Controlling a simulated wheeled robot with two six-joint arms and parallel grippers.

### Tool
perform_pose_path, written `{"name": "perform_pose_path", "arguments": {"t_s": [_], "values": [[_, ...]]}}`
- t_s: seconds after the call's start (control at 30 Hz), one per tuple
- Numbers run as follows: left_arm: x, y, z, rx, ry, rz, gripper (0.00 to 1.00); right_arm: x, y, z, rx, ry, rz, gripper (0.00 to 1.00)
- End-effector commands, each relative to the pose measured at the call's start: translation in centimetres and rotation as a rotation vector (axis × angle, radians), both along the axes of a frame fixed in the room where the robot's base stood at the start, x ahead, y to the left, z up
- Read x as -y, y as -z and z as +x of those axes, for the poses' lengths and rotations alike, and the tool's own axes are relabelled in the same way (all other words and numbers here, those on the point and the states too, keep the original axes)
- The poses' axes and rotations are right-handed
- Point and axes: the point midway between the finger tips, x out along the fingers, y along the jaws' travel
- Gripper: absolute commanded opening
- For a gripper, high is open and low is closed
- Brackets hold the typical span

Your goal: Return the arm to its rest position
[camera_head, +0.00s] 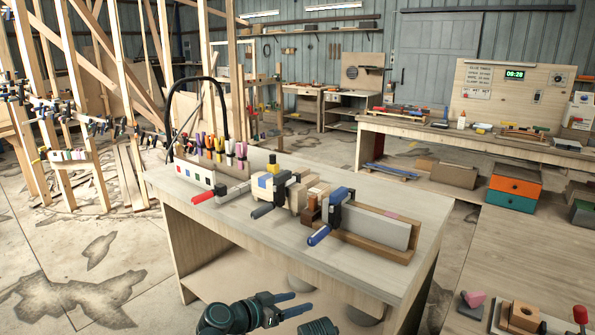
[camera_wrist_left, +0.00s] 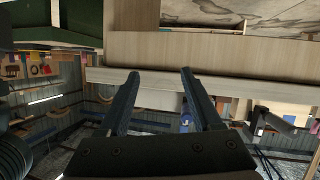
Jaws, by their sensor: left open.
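My left gripper (camera_head: 301,303) is at the bottom of the head view, in front of the near side of the workbench. Its two fingers are apart, with nothing between them. In the left wrist view the open fingers (camera_wrist_left: 160,74) point toward a pale wooden surface, and no object is held. My left arm shows only as a short dark part at the lower edge. My right gripper cannot be made out. A dark piece at the bottom edge is too cut off to name.
A small board with a wooden block (camera_head: 523,317) is at lower right. Open floor (camera_head: 80,270) lies left.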

Motion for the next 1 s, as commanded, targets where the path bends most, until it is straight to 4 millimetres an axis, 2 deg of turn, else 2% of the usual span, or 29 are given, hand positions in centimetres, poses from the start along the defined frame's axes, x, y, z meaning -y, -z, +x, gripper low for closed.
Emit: {"name": "perform_pose_path", "arguments": {"t_s": [0.1,0.2,0.3,0.5,0.67,0.7,1.0], "values": [[-1.4,5.0,-2.2,-0.263,-0.007,0.122,0.66,0.0,0.0,0.0,0.000,0.000,0.000,0.70],[-3.8,8.7,-4.2,-0.478,-0.078,0.233,0.66,0.0,0.0,0.0,0.000,0.000,0.000,0.70],[-6.6,11.2,-6.0,-0.654,-0.183,0.333,0.66,0.0,0.0,0.0,0.000,0.000,0.000,0.70],[-12.1,13.7,-8.9,-0.893,-0.431,0.493,0.66,0.0,0.0,0.0,0.000,0.000,0.000,0.70],[-16.3,14.3,-10.9,-1.022,-0.655,0.599,0.66,0.0,0.0,0.0,0.000,0.000,0.000,0.70],[-14.6,14.3,-11.3,-1.012,-0.612,0.620,0.66,0.0,0.0,0.0,0.000,0.000,0.000,0.70],[-8.4,14.3,-14.3,-0.984,-0.463,0.775,0.66,0.0,0.0,0.0,0.000,0.000,0.000,0.70]]}}
